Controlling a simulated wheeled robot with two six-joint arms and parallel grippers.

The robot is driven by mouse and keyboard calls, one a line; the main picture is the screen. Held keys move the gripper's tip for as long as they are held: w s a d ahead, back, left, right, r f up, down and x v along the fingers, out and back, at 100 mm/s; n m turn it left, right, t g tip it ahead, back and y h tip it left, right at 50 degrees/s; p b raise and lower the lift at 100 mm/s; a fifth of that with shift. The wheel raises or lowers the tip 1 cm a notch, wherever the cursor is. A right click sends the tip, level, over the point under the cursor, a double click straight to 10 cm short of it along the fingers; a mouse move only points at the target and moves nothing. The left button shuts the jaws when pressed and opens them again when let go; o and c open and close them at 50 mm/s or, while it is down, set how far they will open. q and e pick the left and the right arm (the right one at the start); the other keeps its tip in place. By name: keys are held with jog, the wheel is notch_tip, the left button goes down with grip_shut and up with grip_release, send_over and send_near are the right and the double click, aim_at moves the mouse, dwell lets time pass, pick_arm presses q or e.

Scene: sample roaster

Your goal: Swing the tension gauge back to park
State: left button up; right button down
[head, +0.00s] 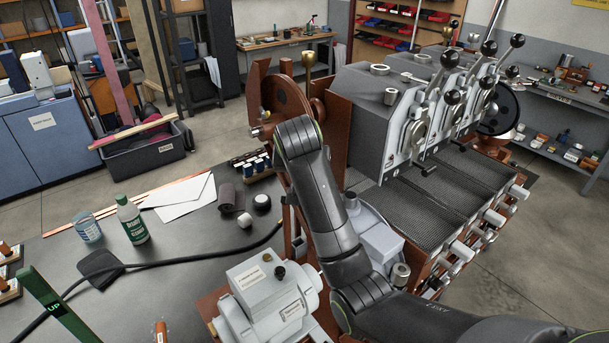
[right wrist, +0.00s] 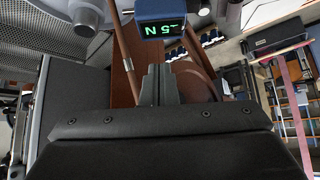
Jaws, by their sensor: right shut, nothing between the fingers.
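The tension gauge (right wrist: 163,22) shows in the right wrist view as a blue box with a green lit display, upside down, reading what looks like 5 N. My right gripper (right wrist: 164,72) is shut and empty, its fingertips just short of the gauge in that view. I cannot tell whether they touch. A brown rod (right wrist: 192,40) runs close beside the gauge. In the head view my right arm reaches in from the lower right and hides its own gripper and the gauge. My left gripper is not in view.
The roaster (head: 400,90) with several black-knobbed levers stands right of my arm. A brown wheel (head: 285,97) stands behind it. A grey motor unit (head: 262,290) is in front. The bench (head: 190,270) holds a green bottle (head: 131,220), white envelopes (head: 178,197) and a black cable.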

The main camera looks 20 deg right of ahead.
jog(key=p+x, duration=0.2)
jog(key=x, duration=0.4)
jog(key=shift+w+d+f, duration=0.1)
jog(key=shift+d+f, duration=0.05)
jog(key=shift+w+f, duration=0.35)
jog(key=shift+f, duration=0.2)
